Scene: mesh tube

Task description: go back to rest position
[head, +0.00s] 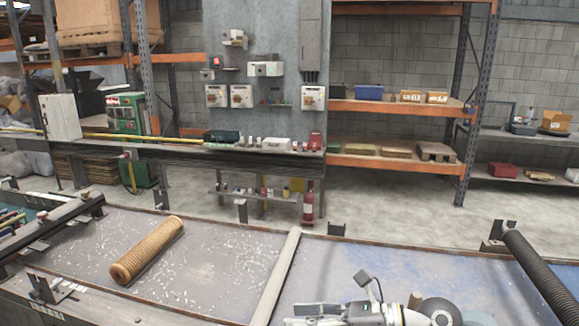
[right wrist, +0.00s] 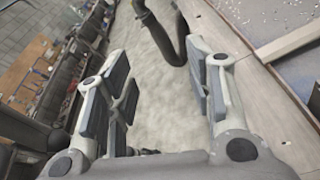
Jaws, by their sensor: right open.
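An orange-brown ribbed mesh tube (head: 148,250) lies on its side on the left part of the low work table (head: 225,265) in the head view. Nothing holds it. My right gripper (right wrist: 157,62) is open in the right wrist view. Its two fingers are wide apart with nothing between them, over pale floor beside a table edge. Part of an arm of mine (head: 375,312) shows at the bottom of the head view, right of the mesh tube and apart from it. My left gripper is not in view.
A raised bar (head: 277,278) divides the table from a blue-grey surface (head: 420,268). A black corrugated hose (head: 540,272) lies at the right. A bench (head: 180,150) and orange shelves (head: 390,107) stand behind. A red extinguisher (head: 308,205) stands beneath the panel.

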